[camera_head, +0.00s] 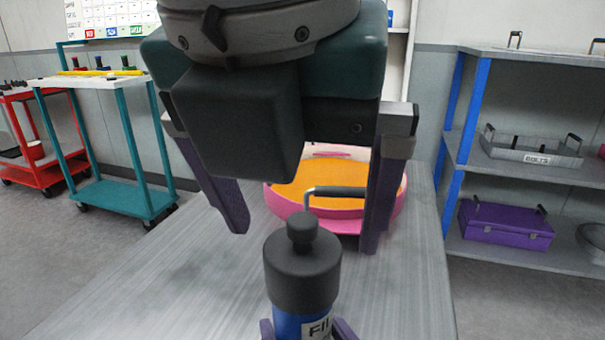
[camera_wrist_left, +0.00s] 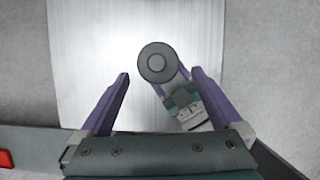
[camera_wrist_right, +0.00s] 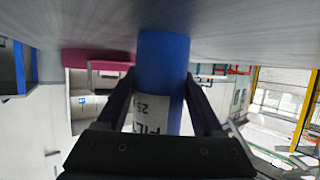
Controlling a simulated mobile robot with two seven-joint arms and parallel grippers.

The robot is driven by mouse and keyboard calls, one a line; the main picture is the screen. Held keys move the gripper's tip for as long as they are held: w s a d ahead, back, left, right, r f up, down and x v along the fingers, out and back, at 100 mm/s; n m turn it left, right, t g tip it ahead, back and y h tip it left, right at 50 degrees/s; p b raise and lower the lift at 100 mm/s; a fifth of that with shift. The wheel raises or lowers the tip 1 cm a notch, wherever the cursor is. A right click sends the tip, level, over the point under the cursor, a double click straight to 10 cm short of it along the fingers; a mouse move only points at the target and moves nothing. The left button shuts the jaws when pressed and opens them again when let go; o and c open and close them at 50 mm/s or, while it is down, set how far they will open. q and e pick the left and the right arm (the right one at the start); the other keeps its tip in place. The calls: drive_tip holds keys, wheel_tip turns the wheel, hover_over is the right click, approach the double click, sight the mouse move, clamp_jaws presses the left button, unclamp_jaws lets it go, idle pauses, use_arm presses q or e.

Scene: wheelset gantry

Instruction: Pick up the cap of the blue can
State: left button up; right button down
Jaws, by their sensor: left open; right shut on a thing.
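The blue can (camera_head: 288,325) stands upright at the bottom middle of the head view, with a dark grey cap (camera_head: 302,275) and round knob (camera_head: 302,228) on top. From above, the cap shows in the left wrist view (camera_wrist_left: 157,64). My right gripper (camera_wrist_right: 165,95) is shut around the can's body; its purple fingertips (camera_head: 310,332) show at the bottom of the head view. My left gripper (camera_head: 305,240) is open and empty above and behind the cap. In the left wrist view the cap lies ahead of and between the open fingers (camera_wrist_left: 163,75).
A pink tray (camera_head: 335,222) with an orange inside sits on the grey table (camera_head: 190,285) beyond the can. A shelf at right holds a purple case (camera_head: 505,224) and a grey bolts bin (camera_head: 530,150). Teal (camera_head: 120,198) and red carts stand at left.

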sight(300, 240)
use_arm(q)
drive_tip(key=x, duration=0.6)
drive_tip(key=shift+w+a, duration=0.1)
drive_tip(key=shift+w, duration=0.1)
drive_tip(key=c, duration=1.1)
drive_tip(key=shift+r, duration=0.1)
drive_tip(key=shift+r, duration=6.45)
use_arm(e)
unclamp_jaws()
